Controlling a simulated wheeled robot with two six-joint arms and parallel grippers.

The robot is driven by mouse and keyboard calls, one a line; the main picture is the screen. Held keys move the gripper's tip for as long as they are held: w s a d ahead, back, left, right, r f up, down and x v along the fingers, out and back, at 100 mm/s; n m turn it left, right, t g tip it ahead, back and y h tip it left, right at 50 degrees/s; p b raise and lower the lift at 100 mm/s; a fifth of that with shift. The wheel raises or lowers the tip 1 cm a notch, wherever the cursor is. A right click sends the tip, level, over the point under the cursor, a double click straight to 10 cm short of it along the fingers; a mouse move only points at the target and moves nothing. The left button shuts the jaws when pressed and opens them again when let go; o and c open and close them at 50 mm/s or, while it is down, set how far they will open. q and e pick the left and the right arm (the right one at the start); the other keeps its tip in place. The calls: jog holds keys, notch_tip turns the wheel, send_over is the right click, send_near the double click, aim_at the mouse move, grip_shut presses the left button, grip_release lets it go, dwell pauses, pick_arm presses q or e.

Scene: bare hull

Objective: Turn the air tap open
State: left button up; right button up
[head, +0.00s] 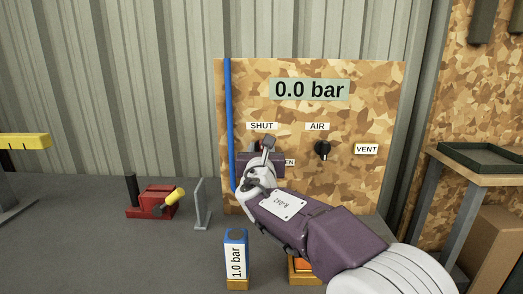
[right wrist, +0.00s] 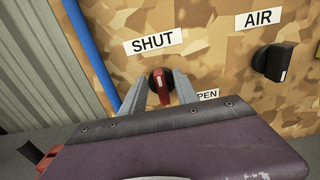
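A red tap handle (right wrist: 162,90) on a dark round hub sits on the chipboard panel, below the SHUT label (right wrist: 153,41) and left of the partly hidden OPEN label (right wrist: 208,95). In the right wrist view it points roughly downward. My right gripper (right wrist: 162,78) has its two fingers apart, one on each side of the handle; I cannot tell whether they touch it. In the head view my right gripper (head: 267,147) mostly hides this handle. A black knob (head: 322,150) is below the AIR label (head: 317,126). My left gripper is not in view.
The panel display (head: 309,89) reads 0.0 bar. A blue pipe (head: 229,120) runs up the panel's left edge. A VENT label (head: 367,149) is right of the black knob. A red device (head: 153,200) and a 1.0 bar block (head: 236,258) stand on the grey surface.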

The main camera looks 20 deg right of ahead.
grip_shut()
jog(key=m+b, duration=0.2)
jog(key=b, duration=0.1)
jog(key=shift+d+f+m, duration=0.15)
jog(key=shift+f+m, duration=0.1)
jog(key=shift+m, duration=0.15)
jog(key=m+b, duration=0.3)
jog(key=m, duration=0.2)
jog(key=m+b, duration=0.4)
jog(key=m, duration=0.1)
jog(key=d+f+m+b, duration=0.1)
jog(key=m+b, duration=0.2)
jog(key=m, duration=0.1)
jog(key=shift+s+m, duration=0.2)
jog(key=shift+m, duration=0.5)
